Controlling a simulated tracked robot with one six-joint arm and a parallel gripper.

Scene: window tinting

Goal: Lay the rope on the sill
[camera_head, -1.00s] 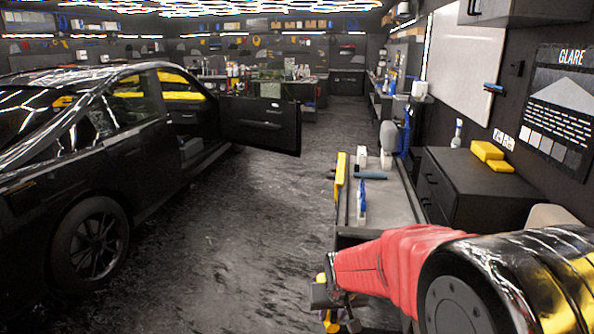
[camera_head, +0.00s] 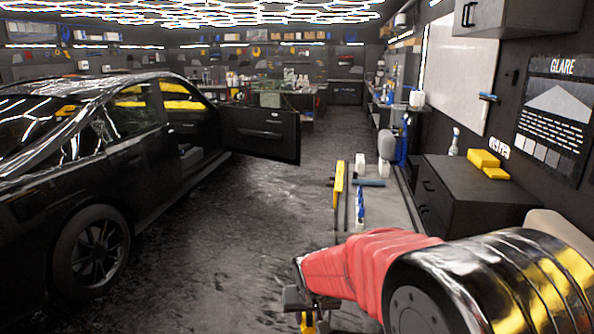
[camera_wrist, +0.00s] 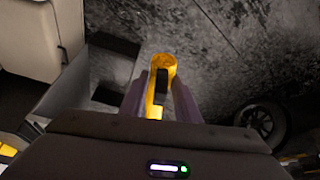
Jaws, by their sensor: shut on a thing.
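My gripper (camera_wrist: 158,100) is shut on a yellow, rounded thing, which I take to be the rope (camera_wrist: 163,62). It sticks out past the fingertips over the dark floor, with a dark band between the fingers. In the head view my gripper (camera_head: 308,312) is low in the middle, partly cut off by the bottom edge, with a bit of yellow at it. The black car stands at left with its door open.
The open car door (camera_head: 262,132) juts into the aisle. A cart (camera_head: 385,205) with bottles and a yellow tool stands right of the aisle, beside a dark cabinet (camera_head: 475,195). The floor (camera_head: 240,230) between car and cart is clear. A wheel (camera_wrist: 262,118) shows in the wrist view.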

